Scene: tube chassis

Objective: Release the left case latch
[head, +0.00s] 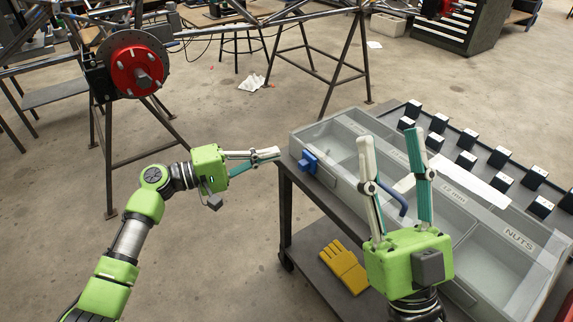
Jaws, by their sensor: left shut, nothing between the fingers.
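The grey case (560,248) lies on the cart, with a clear lid over labelled compartments. A blue latch (308,162) sits at the left end of its front side. A blue handle (391,197) shows at the middle of the front, partly hidden by my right gripper. My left gripper (277,153) is shut and empty, just left of the blue latch, with a small apparent gap between. My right gripper (391,136) is open and empty, fingers pointing up in front of the case. A second latch further right is not visible.
The dark cart (300,204) carries the case; a yellow glove (344,267) lies on its lower shelf. Several black-and-white blocks (467,137) stand behind the case. A tube chassis with a red hub (136,68) is at upper left. Floor left of the cart is clear.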

